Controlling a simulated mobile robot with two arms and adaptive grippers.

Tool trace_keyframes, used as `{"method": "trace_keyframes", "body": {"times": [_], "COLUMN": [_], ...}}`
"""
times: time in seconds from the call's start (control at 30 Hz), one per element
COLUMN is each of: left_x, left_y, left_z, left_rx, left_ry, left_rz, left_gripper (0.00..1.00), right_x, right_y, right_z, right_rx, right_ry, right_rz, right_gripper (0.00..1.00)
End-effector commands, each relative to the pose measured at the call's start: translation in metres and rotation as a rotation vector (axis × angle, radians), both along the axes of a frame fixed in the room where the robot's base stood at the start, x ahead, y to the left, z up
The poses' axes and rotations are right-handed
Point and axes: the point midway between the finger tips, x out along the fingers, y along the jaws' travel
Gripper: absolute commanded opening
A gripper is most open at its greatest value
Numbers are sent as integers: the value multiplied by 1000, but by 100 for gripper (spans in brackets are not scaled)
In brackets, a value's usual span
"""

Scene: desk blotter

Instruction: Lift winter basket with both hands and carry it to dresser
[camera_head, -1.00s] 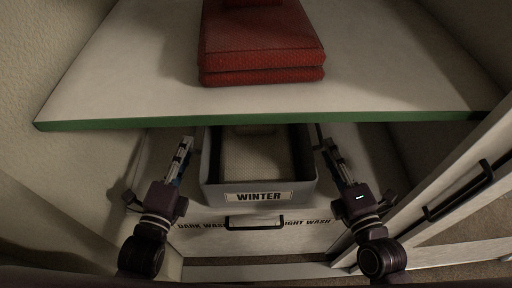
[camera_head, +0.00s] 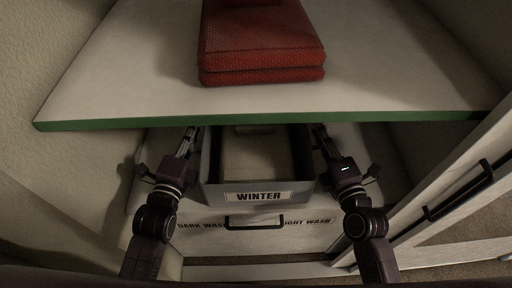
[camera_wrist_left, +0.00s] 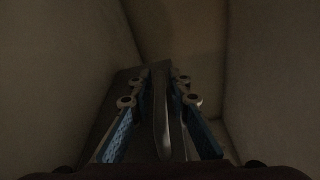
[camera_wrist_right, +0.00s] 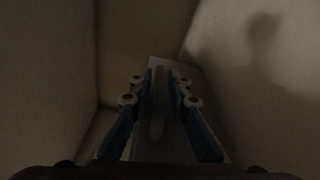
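The grey winter basket (camera_head: 211,196), with a white WINTER label (camera_head: 258,196) on its front, stands below the green-edged top. A pale textured surface shows inside it. My left gripper (camera_head: 187,138) is at the basket's left side and my right gripper (camera_head: 319,137) at its right side, both pointing away from me. In the left wrist view, the fingers (camera_wrist_left: 161,80) stand apart on either side of the basket's rim (camera_wrist_left: 161,125). In the right wrist view, the fingers (camera_wrist_right: 159,80) likewise straddle the rim (camera_wrist_right: 157,120), with narrow gaps. Both grippers look open; the fingertips are dim.
The white top with a green edge (camera_head: 270,116) overhangs the basket's back and carries folded red fabric (camera_head: 262,60). A wall is at left, and a white door with a black handle (camera_head: 459,191) is at right.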

Motion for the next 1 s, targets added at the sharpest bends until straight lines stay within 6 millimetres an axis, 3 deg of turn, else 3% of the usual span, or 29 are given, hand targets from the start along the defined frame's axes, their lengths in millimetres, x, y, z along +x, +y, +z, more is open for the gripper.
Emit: {"method": "trace_keyframes", "body": {"times": [0.13, 0.67, 1.0], "left_x": [0, 0, 0], "left_y": [0, 0, 0], "left_z": [0, 4, 26], "left_rx": [0, -1, -1], "left_ry": [0, -5, -5], "left_rz": [0, 0, 0], "left_gripper": [0, 0, 0], "right_x": [0, 0, 0], "right_y": [0, 0, 0], "right_z": [0, 3, 26], "right_rx": [0, 0, 0], "right_ry": [0, -4, -4], "right_rz": [0, -1, -1], "right_gripper": [0, 0, 0]}}
